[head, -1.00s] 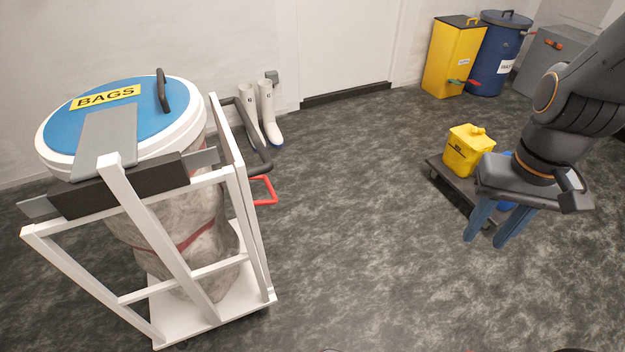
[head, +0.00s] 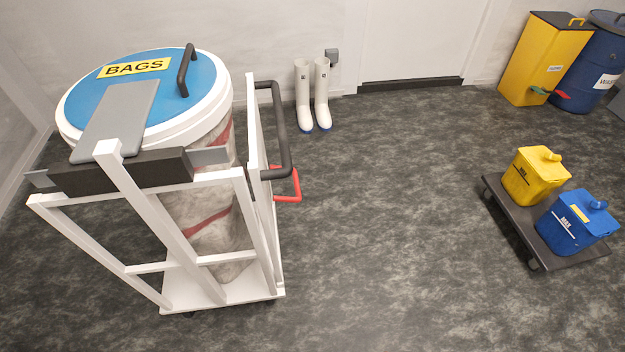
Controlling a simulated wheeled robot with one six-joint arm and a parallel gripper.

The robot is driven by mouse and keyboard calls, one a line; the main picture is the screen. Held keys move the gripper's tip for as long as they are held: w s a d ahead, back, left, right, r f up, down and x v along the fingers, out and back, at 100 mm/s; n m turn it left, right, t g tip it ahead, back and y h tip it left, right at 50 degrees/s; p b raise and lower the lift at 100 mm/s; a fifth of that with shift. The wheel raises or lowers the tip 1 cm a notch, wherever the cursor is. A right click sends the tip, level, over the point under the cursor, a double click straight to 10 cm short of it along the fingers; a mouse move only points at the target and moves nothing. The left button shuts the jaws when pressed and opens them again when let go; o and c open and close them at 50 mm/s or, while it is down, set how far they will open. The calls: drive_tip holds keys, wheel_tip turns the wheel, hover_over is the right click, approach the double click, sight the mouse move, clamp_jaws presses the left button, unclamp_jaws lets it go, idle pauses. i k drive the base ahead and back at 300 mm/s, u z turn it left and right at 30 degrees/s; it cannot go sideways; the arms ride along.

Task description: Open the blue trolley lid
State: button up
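The blue trolley lid (head: 160,110) is a round blue disc with a white rim and a yellow BAGS label (head: 134,68). It lies shut on top of the white-framed trolley (head: 178,240) at the left of the head view. A dark lid handle (head: 186,72) stands on the lid's right side. A grey plate (head: 115,118) runs from the lid to a black block at the near edge. A grey-and-red bag (head: 205,215) hangs below inside the frame. My gripper is out of view.
A dark push handle (head: 280,130) and a red pedal or bar (head: 290,188) stick out on the trolley's right. White boots (head: 313,95) stand by the wall. The middle floor is clear.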

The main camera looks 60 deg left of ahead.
sight(137, 100)
drive_tip(key=i, duration=0.6)
drive_tip(key=u, duration=2.25)
drive_tip(key=k, duration=1.35)
drive_tip(key=u, duration=0.1)
drive_tip(key=i, duration=0.55)
drive_tip(key=u, duration=0.9)
drive_tip(key=i, duration=0.65)
drive_tip(key=u, duration=0.15)
